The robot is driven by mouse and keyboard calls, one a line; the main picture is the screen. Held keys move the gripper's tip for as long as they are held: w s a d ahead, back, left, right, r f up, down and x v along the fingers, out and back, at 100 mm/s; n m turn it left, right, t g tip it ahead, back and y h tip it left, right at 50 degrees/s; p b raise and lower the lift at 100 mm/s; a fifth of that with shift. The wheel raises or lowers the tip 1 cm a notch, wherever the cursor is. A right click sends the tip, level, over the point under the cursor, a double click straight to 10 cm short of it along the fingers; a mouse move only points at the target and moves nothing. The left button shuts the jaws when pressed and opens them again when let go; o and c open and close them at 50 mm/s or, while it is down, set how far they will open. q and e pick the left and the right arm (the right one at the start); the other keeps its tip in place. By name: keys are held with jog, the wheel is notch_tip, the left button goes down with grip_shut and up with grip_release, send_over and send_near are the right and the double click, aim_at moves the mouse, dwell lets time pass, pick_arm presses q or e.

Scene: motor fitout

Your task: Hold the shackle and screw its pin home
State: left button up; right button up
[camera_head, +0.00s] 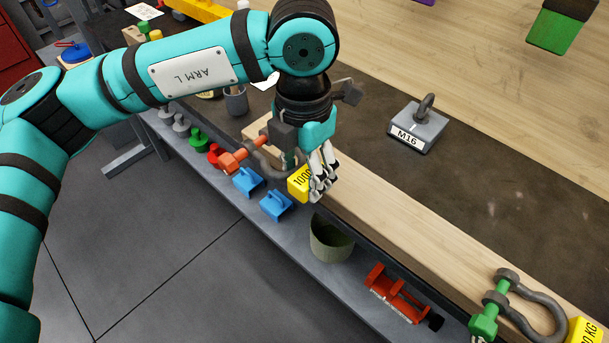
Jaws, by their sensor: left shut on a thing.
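A grey shackle (266,166) with an orange pin (242,155) is at the bench's front edge, left of my left gripper (322,188). A yellow tag (299,183) marked 1000 sits at its bow end, right against the gripper's fingers. My left gripper points down and is shut on the shackle at this end; the fingers hide the exact contact. The orange pin points out to the left, and its thread is hidden, so I cannot tell how far in it is. My right gripper is out of view.
A second shackle (547,312) with a green pin (490,313) lies on the bench's wooden edge (400,235) at lower right. A block marked M16 (418,126) stands on the dark top. Blue parts (276,204), an olive cup (330,241) and a red tool (396,294) are on the lower shelf.

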aim_at(305, 158)
pick_arm(q)
jog(key=shift+w+d+b, duration=0.1)
jog(key=shift+w+b, duration=0.2)
jog(key=shift+w, duration=1.35)
jog(key=shift+w+d, duration=0.1)
jog(key=shift+w, duration=2.45)
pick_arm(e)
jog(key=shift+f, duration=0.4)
